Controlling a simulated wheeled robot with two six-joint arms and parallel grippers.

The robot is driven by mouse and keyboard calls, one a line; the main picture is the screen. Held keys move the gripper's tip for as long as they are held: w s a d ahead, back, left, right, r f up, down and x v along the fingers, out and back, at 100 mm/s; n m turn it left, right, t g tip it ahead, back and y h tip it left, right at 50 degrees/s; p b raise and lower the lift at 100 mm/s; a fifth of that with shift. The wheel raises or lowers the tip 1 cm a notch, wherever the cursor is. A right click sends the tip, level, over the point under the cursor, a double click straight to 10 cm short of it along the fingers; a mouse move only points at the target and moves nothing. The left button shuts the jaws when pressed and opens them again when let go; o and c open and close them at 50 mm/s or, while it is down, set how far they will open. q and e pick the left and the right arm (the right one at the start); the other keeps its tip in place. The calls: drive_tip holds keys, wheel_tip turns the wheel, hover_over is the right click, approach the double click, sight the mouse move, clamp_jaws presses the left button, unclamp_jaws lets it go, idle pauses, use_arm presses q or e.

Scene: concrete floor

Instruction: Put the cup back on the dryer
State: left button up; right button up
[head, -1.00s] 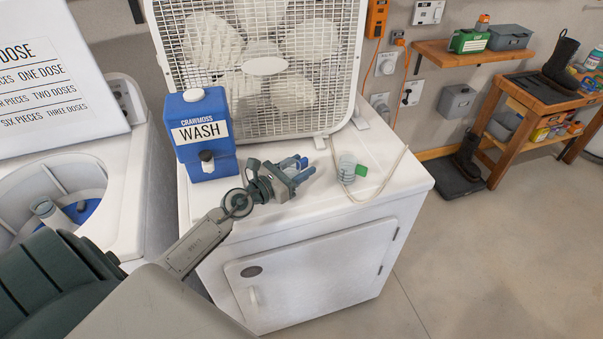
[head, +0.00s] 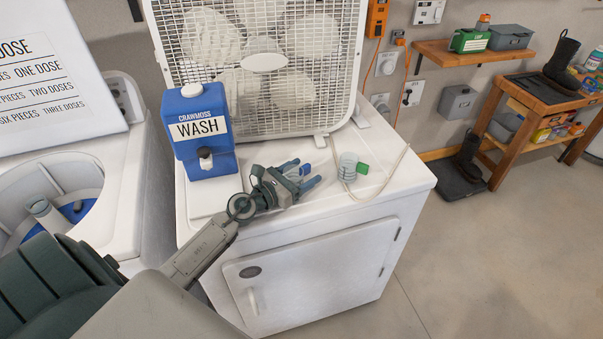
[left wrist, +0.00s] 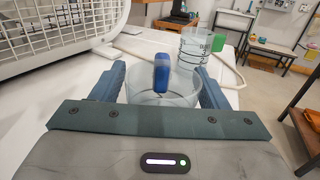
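My left gripper (head: 305,173) is over the front part of the white dryer's top (head: 395,182). Its blue fingers lie on both sides of a clear cup with a blue tab (left wrist: 145,99) and appear to touch its walls. In the head view, the blue tab (head: 306,169) shows between the fingers, and most of the cup is hidden. I cannot tell whether the cup's base touches the dryer. A second clear cup with a green tab (head: 347,168) stands just to the right; it also shows in the left wrist view (left wrist: 194,47). My right gripper is not in view.
A white box fan (head: 265,95) stands at the back of the dryer top. A blue wash jug (head: 200,150) is behind left of the gripper. A pale cord (head: 395,165) lies on the right. An open washer (head: 90,180) is at left. The dryer's front right corner is clear.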

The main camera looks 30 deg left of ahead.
use_arm(q)
drive_tip(key=shift+r, duration=0.2)
drive_tip(key=shift+s+a+f, duration=0.1)
drive_tip(key=shift+s, duration=0.15)
drive_tip(key=b+v, duration=0.2)
drive_tip(key=v, duration=0.2)
drive_tip(key=b+v, duration=0.3)
drive_tip(key=v, duration=0.1)
drive_tip(key=shift+s+f, duration=0.2)
drive_tip(key=shift+s, duration=0.2)
drive_tip(key=shift+b+v, duration=0.9)
drive_tip(key=shift+b, duration=0.25)
drive_tip(key=shift+s+a+r+b, duration=0.15)
drive_tip(key=shift+s+a+b, duration=0.15)
drive_tip(key=shift+b, duration=0.15)
drive_tip(key=shift+s+r, duration=0.1)
drive_tip(key=shift+s+d, duration=0.1)
